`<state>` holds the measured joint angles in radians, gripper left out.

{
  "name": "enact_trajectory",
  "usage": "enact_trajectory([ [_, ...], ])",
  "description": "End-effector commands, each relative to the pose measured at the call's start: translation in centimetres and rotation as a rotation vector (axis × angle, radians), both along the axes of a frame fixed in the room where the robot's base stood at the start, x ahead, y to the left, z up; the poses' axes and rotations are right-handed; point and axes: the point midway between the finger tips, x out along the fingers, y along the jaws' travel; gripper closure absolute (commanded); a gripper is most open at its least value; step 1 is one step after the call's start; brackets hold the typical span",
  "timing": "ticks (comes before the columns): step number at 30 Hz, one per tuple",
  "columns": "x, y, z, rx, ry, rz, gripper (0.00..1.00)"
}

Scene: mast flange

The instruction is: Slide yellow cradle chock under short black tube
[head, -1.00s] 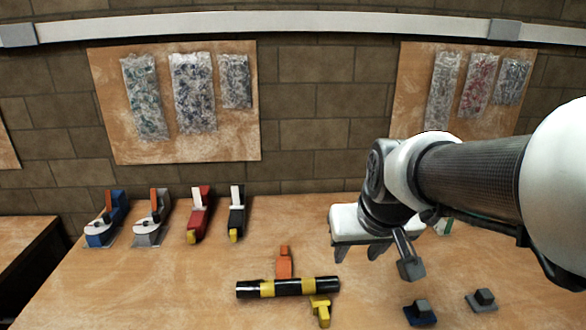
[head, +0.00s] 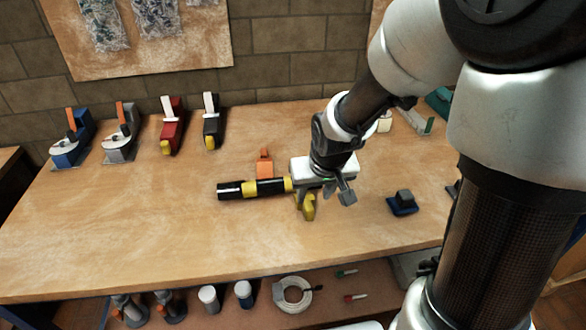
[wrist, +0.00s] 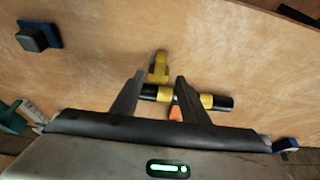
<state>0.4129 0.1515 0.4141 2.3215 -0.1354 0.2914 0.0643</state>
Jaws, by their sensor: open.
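The short black tube (head: 235,189) with yellow bands lies across the table, its right part hidden behind my gripper in the head view. The yellow cradle chock (head: 308,206) stands on the near side of the tube by its right part; it also shows in the wrist view (wrist: 159,66). An orange chock (head: 265,163) stands at the tube's far side. My gripper (wrist: 161,78) is open and above the yellow chock, with the chock seen between its fingertips in the wrist view. I cannot tell whether the fingers touch it.
A dark blue block with a grey top (head: 403,203) sits to the right. Several tape-dispenser-like tools, one of them red (head: 172,127), stand at the back left. The table (head: 130,235) is clear at front left. A shelf below holds a cable coil (head: 293,294) and jars.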

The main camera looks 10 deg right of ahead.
Motion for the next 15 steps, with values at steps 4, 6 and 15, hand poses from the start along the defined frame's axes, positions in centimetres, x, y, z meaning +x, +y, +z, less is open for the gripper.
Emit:
enact_trajectory([
  [4,1.2,0.2,-3.4,0.001,0.002,0.002,0.59],
  [6,1.7,0.2,-4.7,0.001,0.003,0.002,0.59],
  [15,3.4,0.2,-8.6,0.000,0.001,0.001,0.59],
])
